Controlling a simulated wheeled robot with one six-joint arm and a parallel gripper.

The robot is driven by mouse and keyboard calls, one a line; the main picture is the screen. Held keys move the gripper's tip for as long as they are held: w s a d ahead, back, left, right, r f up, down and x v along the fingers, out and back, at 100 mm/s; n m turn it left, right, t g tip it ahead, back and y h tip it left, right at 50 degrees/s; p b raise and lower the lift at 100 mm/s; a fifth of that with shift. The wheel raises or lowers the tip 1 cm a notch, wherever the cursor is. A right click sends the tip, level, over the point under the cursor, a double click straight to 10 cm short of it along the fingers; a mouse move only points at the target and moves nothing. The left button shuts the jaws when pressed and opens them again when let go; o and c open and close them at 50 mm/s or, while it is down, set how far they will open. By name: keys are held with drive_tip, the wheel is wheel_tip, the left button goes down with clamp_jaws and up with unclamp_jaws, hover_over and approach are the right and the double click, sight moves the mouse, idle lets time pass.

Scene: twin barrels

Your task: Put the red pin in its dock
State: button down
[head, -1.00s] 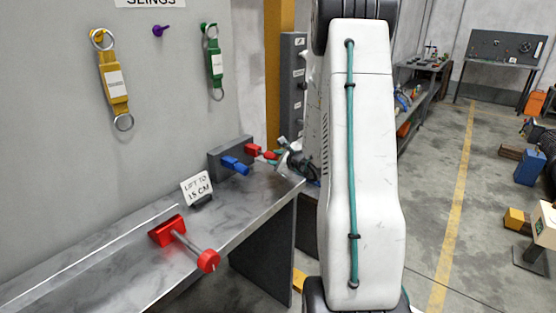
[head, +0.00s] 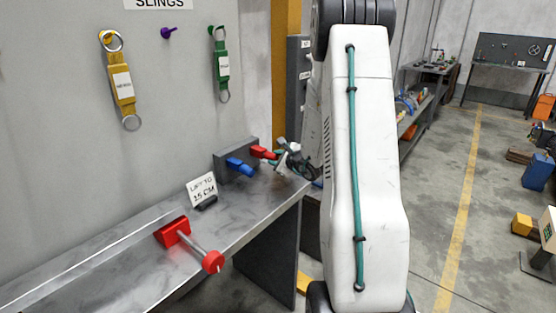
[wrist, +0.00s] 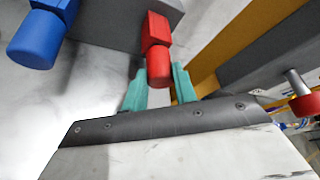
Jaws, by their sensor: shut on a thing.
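The red pin (wrist: 158,66) is a red piece with a rounded end. Its inner end meets a square red collar (wrist: 155,28) on the dark grey block, with no clear gap between them. My gripper (wrist: 159,78) has teal fingers on either side of the pin and is shut on it. In the head view the red pin (head: 270,155) is small at the block's right end, with my gripper (head: 275,158) just right of it. How deep the pin sits is hidden.
The grey block (head: 222,163) also carries a blue piece (head: 240,167), close left of the red pin. A red lever (head: 213,262) with a metal rod sticks out from the bench (head: 110,262). A lettered card (head: 202,188) stands between. An ochre post (head: 285,60) rises behind.

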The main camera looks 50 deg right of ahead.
drive_tip(key=shift+w, duration=0.2)
drive_tip(key=c, duration=1)
unclamp_jaws()
drive_tip(key=shift+c, duration=0.2)
drive_tip(key=v, duration=0.8)
drive_tip(key=shift+w+f, duration=0.1)
